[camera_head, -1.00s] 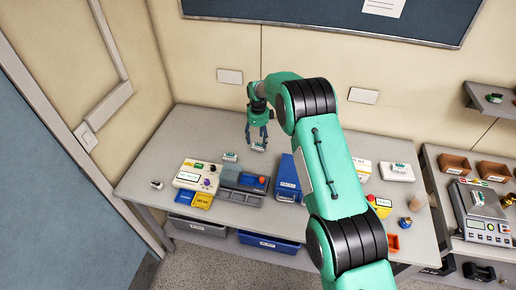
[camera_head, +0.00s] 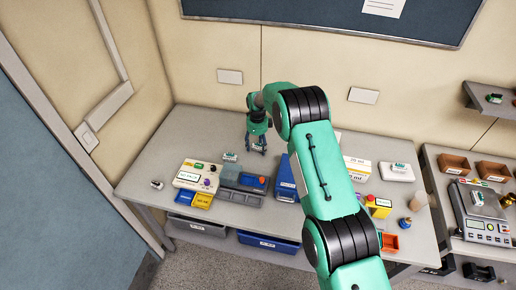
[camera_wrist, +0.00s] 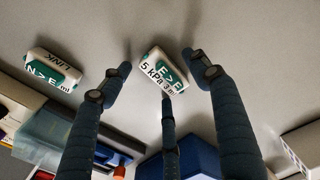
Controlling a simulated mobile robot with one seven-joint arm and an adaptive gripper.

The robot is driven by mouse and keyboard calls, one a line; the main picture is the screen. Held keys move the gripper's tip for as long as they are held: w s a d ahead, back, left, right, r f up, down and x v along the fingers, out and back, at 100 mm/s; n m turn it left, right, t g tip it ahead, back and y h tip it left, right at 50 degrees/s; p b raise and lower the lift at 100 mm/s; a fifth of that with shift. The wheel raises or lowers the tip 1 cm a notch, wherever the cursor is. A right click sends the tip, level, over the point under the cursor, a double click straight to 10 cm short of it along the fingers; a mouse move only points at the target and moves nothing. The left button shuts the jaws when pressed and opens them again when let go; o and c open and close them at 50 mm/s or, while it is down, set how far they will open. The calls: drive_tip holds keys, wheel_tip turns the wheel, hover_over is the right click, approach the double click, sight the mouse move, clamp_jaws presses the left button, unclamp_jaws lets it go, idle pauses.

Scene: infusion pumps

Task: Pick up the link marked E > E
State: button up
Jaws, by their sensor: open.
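The link marked E > E (camera_wrist: 163,72) is a small white block with a green label, lying on the grey table. In the wrist view it sits between the fingertips of my gripper (camera_wrist: 160,72), apart from the left and right fingers; the third finger's tip is close to its lower edge, and I cannot tell if it touches. My gripper is open and holds nothing. In the head view my gripper (camera_head: 257,148) is low over the back of the table and mostly hides this link. A similar link marked N > E (camera_wrist: 52,70) lies to the left, outside the fingers.
In the head view a cream device (camera_head: 196,177), a grey-blue unit (camera_head: 243,181) and a blue box (camera_head: 286,180) stand in front of my gripper. The table (camera_head: 190,128) behind and left is clear. The wall is close behind.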

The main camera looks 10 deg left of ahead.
sight(258, 148)
idle(0.5)
drive_tip(key=c, duration=1.3)
drive_tip(key=shift+o, duration=0.2)
drive_tip(key=shift+r, duration=0.1)
drive_tip(key=shift+w+r, duration=0.1)
drive_tip(key=shift+r, duration=1.4)
drive_tip(key=shift+s+r, duration=0.2)
drive_tip(key=shift+r, duration=0.05)
drive_tip(key=s+d, duration=0.2)
drive_tip(key=s, duration=0.2)
drive_tip(key=s+d+r, duration=0.1)
drive_tip(key=s+d, duration=0.1)
drive_tip(key=s, duration=0.3)
drive_tip(key=s+d, duration=0.3)
drive_tip(key=s, duration=0.2)
drive_tip(key=shift+r+b, duration=0.2)
drive_tip(key=shift+b, duration=0.1)
